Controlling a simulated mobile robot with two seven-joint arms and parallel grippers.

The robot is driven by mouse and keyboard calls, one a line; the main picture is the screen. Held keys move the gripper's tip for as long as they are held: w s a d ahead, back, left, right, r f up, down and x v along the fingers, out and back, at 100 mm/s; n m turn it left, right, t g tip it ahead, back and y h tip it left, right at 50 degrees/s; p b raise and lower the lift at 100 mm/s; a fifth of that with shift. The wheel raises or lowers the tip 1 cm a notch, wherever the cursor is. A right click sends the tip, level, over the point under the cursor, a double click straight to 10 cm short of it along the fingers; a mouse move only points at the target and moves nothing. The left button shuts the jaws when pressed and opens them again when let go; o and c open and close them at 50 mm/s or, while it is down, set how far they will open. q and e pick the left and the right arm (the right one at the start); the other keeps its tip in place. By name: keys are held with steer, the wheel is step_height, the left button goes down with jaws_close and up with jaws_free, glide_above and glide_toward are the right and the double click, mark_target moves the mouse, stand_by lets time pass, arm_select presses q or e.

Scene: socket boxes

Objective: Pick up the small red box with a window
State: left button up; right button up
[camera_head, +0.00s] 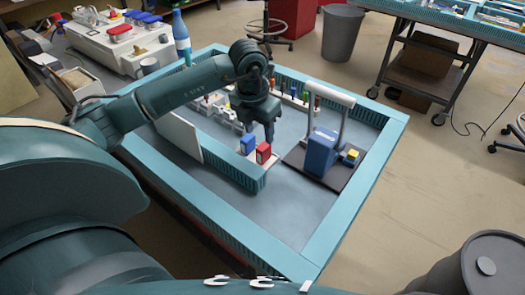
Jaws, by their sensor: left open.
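The small red box (263,154) stands at the end of a teal-sided raised block inside the teal-rimmed work area, with a pale face that may be its window. A small blue box (247,144) stands right beside it, to its left. My left gripper (259,132) points down just above and behind the two boxes. It is open and I see nothing between its fingers. I cannot tell whether a finger touches either box. My right gripper is out of view.
A large blue box (321,152) stands on a dark plate with a grey frame to the right, with a yellow piece (351,155) beside it. A white panel (178,136) leans at the left. Small coloured parts (304,94) line the back. The front floor of the work area is clear.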

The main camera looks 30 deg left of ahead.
mark_target(263, 146)
arm_select(q)
steer(key=f, duration=0.2)
steer(key=w+f, duration=0.1)
steer(key=f, duration=0.2)
steer(key=f+p, duration=0.1)
steer(key=f, duration=0.1)
steer(key=shift+w+d+f, duration=0.15)
steer(key=shift+w+f, duration=0.2)
jaws_close()
